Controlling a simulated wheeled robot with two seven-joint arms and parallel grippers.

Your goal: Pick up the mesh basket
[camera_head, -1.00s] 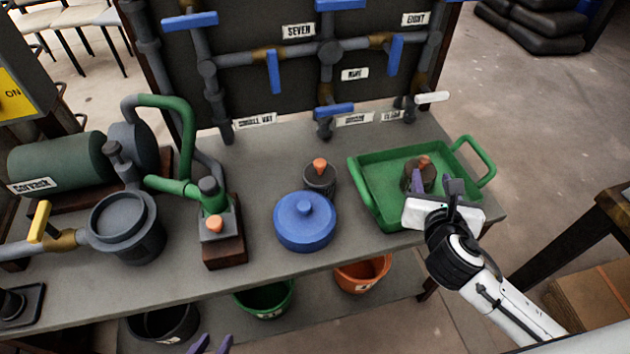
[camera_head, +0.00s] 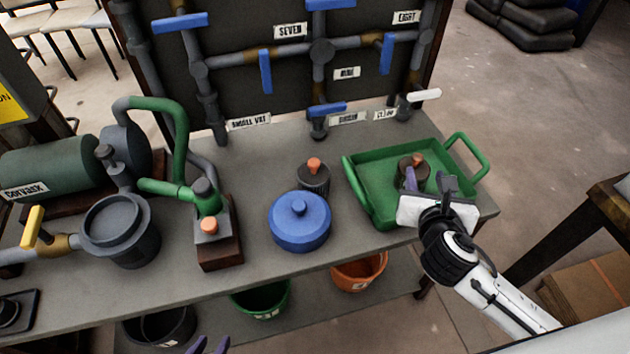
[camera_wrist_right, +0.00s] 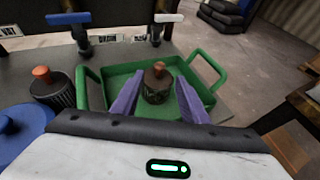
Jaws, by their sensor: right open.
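A dark round container with a brown-orange knob (camera_head: 412,165) sits in the green tray (camera_head: 357,196). In the right wrist view the same container (camera_wrist_right: 157,88) shows between and beyond my purple fingers. A second dark, ribbed, mesh-like container with an orange knob (camera_head: 314,180) stands on the bench behind the blue lidded pot (camera_head: 299,222). I cannot tell for sure which is the mesh basket. My right gripper (camera_head: 428,182) is open and empty at the tray's near side, facing the container in it. Only the purple tips of my left gripper (camera_head: 209,345) show at the bottom edge, apart and empty.
A green-hosed pump (camera_head: 207,200) and a grey vat (camera_head: 120,230) stand on the bench's left. A pipe panel with blue valve handles (camera_head: 265,72) rises behind. Green (camera_head: 262,301) and orange (camera_head: 361,272) buckets are below. The bench between pump and blue pot is clear.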

